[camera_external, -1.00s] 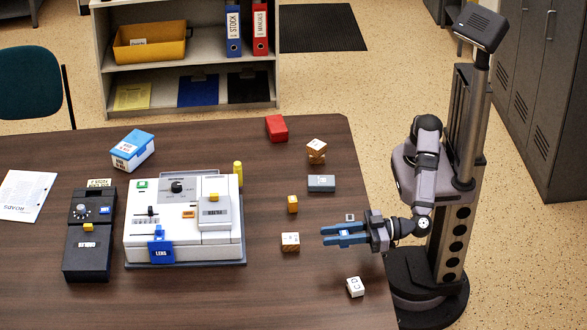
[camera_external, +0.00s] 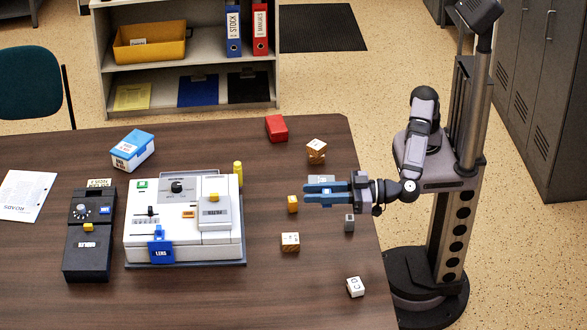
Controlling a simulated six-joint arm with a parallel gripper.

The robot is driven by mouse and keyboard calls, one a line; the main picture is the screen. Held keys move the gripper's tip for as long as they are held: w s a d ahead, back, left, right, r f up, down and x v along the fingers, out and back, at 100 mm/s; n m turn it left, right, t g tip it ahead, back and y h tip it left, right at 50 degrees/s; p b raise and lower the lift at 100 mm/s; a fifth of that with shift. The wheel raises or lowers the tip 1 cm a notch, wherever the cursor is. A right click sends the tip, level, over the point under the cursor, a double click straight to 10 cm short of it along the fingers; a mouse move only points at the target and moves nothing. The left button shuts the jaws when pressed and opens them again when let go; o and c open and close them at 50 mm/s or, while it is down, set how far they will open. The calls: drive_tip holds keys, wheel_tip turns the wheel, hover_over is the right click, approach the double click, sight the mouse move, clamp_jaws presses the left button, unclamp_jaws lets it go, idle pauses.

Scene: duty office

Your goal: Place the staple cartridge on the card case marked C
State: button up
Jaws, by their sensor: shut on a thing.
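My gripper (camera_external: 308,191) is shut on a small grey-blue box (camera_external: 321,178) with a pale label, at the right part of the table. Its blue fingers cover most of the box; whether it is lifted I cannot tell. This box may be the staple cartridge, but its print is too small to read. A white block (camera_external: 355,287) with dark marking, perhaps a C, lies near the table's right edge. A wooden block (camera_external: 290,242) with a pale labelled face stands left of it. Which is the card case marked C I cannot tell for sure.
A small grey block (camera_external: 349,222) stands below the gripper. A wooden block (camera_external: 316,152) and a red block (camera_external: 276,128) lie farther back. A white machine (camera_external: 180,220) fills the middle; the front right table is mostly clear.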

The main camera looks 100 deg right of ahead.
drive_tip(key=w+d+r+h+p, duration=0.1)
drive_tip(key=w+d+r+p, duration=0.15)
drive_tip(key=d, duration=0.35)
drive_tip(key=m+g+h+p, duration=0.1)
drive_tip(key=m+h+p, duration=0.3)
drive_tip(key=h, duration=0.1)
hover_over(322, 178)
wheel_tip(322, 178, down, 8)
drive_tip(key=shift+f+b, duration=0.8)
drive_tip(key=shift+f, duration=4.15)
drive_tip(key=shift+f, duration=0.15)
drive_tip(key=o, duration=1)
